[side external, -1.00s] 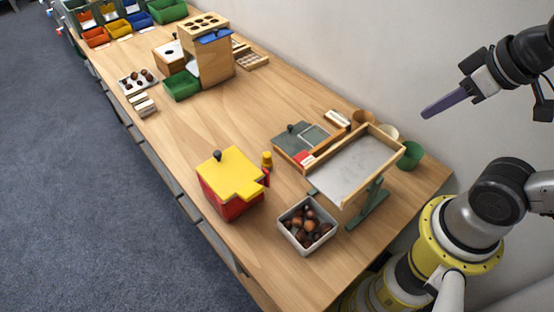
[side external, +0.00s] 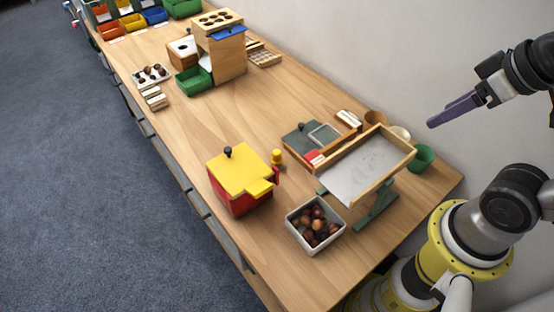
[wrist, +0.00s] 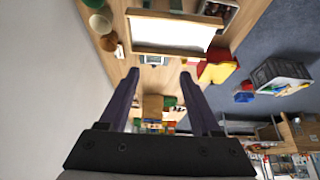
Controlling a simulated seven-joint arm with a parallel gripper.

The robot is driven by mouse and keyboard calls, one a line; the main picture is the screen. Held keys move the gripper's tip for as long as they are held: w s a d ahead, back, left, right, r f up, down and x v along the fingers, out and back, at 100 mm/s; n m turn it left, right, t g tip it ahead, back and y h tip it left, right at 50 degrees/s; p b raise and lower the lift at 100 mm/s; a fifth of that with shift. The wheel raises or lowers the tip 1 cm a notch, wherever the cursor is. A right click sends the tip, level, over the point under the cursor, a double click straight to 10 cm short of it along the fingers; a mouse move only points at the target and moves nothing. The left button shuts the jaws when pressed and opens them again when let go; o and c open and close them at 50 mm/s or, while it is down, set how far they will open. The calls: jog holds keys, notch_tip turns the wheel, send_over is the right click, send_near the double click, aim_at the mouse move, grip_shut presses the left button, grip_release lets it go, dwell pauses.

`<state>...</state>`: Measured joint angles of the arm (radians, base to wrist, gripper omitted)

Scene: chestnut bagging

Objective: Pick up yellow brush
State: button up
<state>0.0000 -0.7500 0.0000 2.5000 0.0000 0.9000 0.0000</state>
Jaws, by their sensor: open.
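No clear yellow brush shape shows. My gripper (side external: 440,118) is open and empty, high above the right end of the table and well to the right of the yellow piece. In the wrist view, its two purple fingers (wrist: 159,76) are spread with nothing between them.
A wood-framed sloping tray (side external: 366,165) on green legs stands between my gripper and the yellow piece. A grey bin of chestnuts (side external: 293,235) sits in front. Cups, including a green cup (side external: 422,158), stand near the wall (side external: 400,60). The middle of the table is clear.

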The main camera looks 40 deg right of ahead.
jog(key=shift+o, duration=0.6)
